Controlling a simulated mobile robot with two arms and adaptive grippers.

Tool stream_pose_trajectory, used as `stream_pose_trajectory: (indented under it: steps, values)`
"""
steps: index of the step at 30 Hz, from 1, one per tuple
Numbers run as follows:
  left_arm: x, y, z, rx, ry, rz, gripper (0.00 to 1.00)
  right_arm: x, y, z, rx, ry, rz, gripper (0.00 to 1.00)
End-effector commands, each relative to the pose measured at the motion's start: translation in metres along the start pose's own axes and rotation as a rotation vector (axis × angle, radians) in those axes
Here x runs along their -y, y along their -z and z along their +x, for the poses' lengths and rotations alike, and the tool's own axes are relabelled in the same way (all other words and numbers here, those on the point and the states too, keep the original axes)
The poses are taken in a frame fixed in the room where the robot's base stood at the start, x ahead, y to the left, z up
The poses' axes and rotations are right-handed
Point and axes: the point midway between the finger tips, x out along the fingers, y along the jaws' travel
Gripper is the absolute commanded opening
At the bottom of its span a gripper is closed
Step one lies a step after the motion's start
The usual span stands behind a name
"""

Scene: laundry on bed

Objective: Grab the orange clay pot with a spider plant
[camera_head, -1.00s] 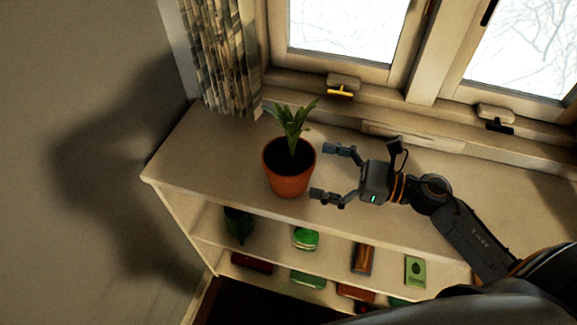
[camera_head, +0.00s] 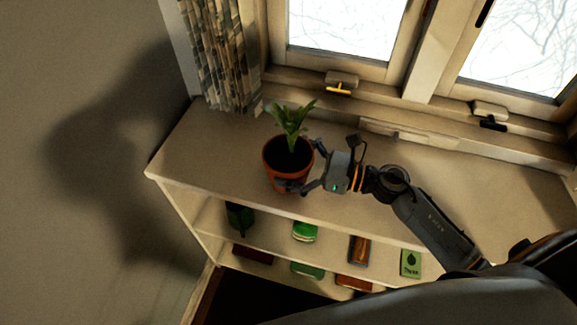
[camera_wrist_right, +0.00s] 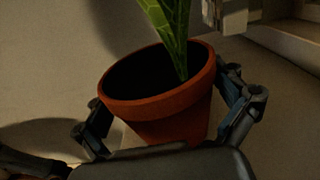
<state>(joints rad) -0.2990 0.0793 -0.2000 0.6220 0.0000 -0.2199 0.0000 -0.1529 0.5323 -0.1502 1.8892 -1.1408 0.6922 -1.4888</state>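The orange clay pot (camera_head: 281,176) with a green spider plant (camera_head: 292,122) stands upright on top of the shelf unit near its left end. My right gripper (camera_head: 300,167) is at the pot's right side, with one finger across its front and the other at its back right. In the right wrist view the pot (camera_wrist_right: 168,121) sits between the two fingers of my right gripper (camera_wrist_right: 168,112), one on each side. The fingers are around the pot, but whether both press on it is hard to tell. My left gripper is not in view.
The shelf top (camera_head: 200,150) is clear left of the pot and to the right behind my arm. A patterned curtain (camera_head: 222,60) and the window sill (camera_head: 300,85) are behind it. Books (camera_head: 411,263) and other items lie on the lower shelves.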

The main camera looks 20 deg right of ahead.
Motion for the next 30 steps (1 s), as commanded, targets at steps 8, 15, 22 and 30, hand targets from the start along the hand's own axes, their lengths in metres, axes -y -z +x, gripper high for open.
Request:
stream_pose_trajectory:
  steps: [8, 15, 22, 30]
  values:
    - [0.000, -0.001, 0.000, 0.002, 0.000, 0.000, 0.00, 0.000, -0.003, 0.000, 0.005, 0.000, -0.001, 0.33]
    - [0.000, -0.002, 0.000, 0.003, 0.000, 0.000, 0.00, 0.000, -0.004, 0.000, 0.005, 0.000, -0.002, 0.32]
    - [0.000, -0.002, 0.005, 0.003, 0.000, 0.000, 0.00, 0.000, -0.023, 0.000, 0.004, -0.001, -0.008, 0.32]
    - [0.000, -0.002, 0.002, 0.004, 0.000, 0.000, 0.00, -0.036, -0.079, -0.017, 0.002, -0.006, -0.006, 0.32]
